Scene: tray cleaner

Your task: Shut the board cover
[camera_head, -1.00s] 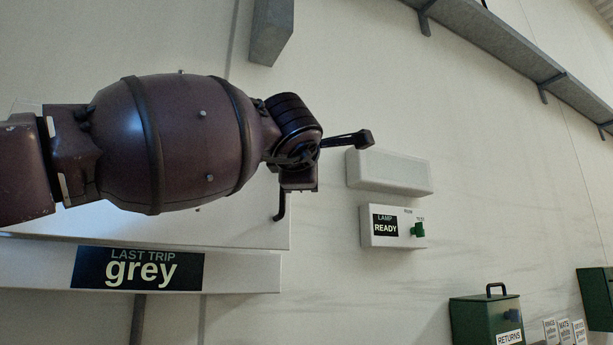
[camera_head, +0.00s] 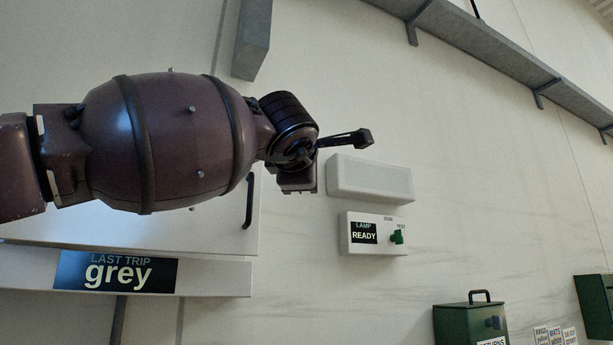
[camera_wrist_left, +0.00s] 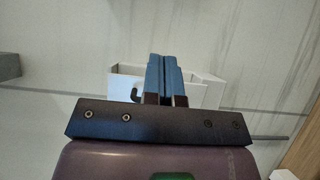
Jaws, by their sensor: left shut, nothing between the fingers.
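A white panel (camera_head: 225,225), which looks like the board cover, sits at the left in the head view, largely hidden behind my left arm. A black handle (camera_head: 249,201) is at its right edge. How far it stands open I cannot tell. My left gripper (camera_head: 364,138) is to the right of the handle and above it in the picture, apart from it. In the left wrist view the blue fingers (camera_wrist_left: 165,78) are together and empty, in front of a white box-like shape (camera_wrist_left: 205,93). A black hook-like handle (camera_wrist_left: 136,94) shows just left of them.
A strip reading "LAST TRIP grey" (camera_head: 215,280) runs below the panel. A lamp box reading READY (camera_head: 375,246) with a green switch (camera_head: 397,237) and a blank white box (camera_head: 370,180) are on the wall. A green returns box (camera_head: 458,325) is lower right. A grey rail (camera_head: 480,60) crosses above.

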